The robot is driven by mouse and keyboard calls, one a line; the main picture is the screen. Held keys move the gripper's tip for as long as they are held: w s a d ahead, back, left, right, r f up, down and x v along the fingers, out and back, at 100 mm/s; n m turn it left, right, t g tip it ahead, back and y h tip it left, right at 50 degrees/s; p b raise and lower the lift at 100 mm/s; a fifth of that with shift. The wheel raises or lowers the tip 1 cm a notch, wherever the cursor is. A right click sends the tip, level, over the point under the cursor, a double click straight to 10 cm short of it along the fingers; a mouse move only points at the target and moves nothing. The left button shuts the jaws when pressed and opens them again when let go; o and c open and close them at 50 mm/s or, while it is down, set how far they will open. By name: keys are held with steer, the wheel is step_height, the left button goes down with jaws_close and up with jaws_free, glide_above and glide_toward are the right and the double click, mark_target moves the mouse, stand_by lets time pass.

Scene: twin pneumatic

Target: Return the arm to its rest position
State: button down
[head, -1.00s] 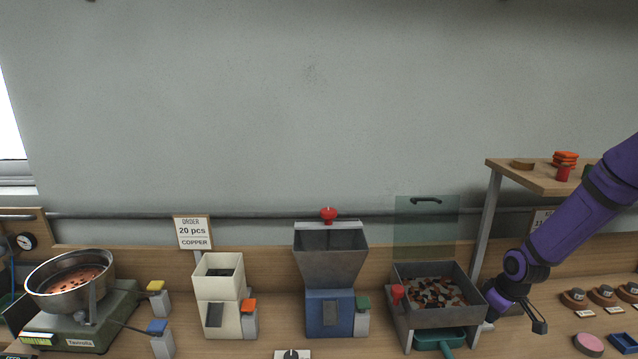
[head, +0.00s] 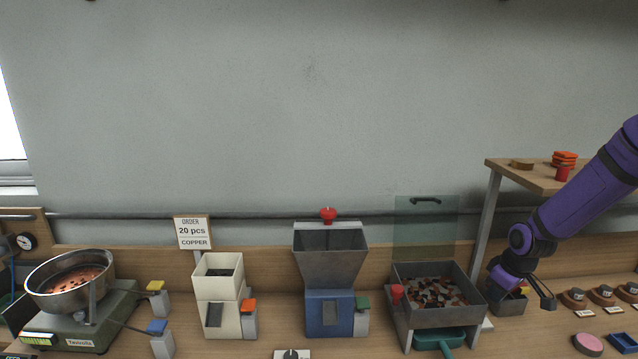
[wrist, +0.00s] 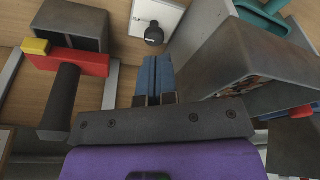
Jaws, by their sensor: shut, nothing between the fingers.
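My arm is purple and reaches in from the right edge of the head view. My gripper (head: 549,303) hangs low over the bench, right of the grey bin of mixed pieces. In the wrist view its two blue-grey fingers (wrist: 156,72) lie side by side, shut with nothing between them. The fingertips look clear of the things around them, though the exact gap to the bench cannot be told.
The grey bin (head: 470,316) stands left of my gripper, with a teal tray (head: 440,339) below it. A wooden shelf (head: 530,178) overhangs near my arm. Round knobs (head: 574,297) sit at the right.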

steer(key=s+a+r+m+h, duration=0.1)
steer(key=s+a+r, duration=0.25)
steer(key=r, duration=0.45)
steer(key=s+a+r+m+h, duration=0.1)
steer(key=s+a+r, duration=0.1)
steer(key=s+r, duration=0.35)
steer(key=s+a+r+m+h, duration=0.1)
steer(key=s+a+r, duration=0.15)
steer(key=r, duration=0.65)
steer(key=s+a+r+m+t+y, duration=0.1)
steer(key=s+r, duration=0.3)
steer(key=s, duration=0.5)
steer(key=s+a+r+m+t, duration=0.1)
steer(key=s+a+r, duration=0.3)
steer(key=s, duration=0.6)
steer(key=shift+s+a+r+m+t+y, duration=0.25)
steer(key=shift+r+m+t+y, duration=0.15)
steer(key=shift+r+m, duration=0.25)
